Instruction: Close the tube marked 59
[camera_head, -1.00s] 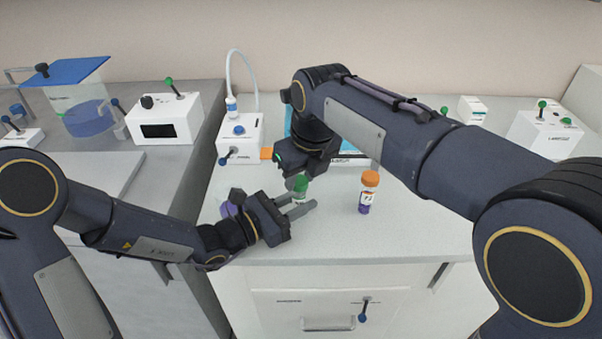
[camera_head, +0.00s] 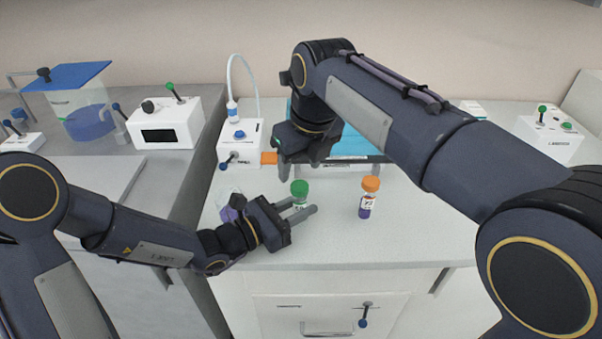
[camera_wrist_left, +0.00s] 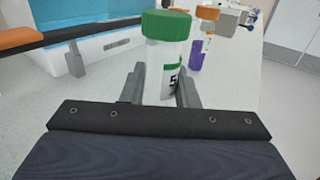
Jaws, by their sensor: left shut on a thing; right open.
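A clear tube with a green cap (camera_head: 300,187) stands upright on the white bench. In the left wrist view its green cap (camera_wrist_left: 166,25) sits on top, and its label shows a partly hidden number that starts with 5. My left gripper (camera_head: 303,210) is shut on the tube (camera_wrist_left: 165,75) from the side, below the cap. My right gripper (camera_head: 297,176) is open and empty, just above and slightly left of the green cap, apart from it.
A tube with an orange cap (camera_head: 371,185) and purple contents stands to the right. A white device with a hose (camera_head: 240,140) and a blue rack (camera_head: 352,145) stand behind.

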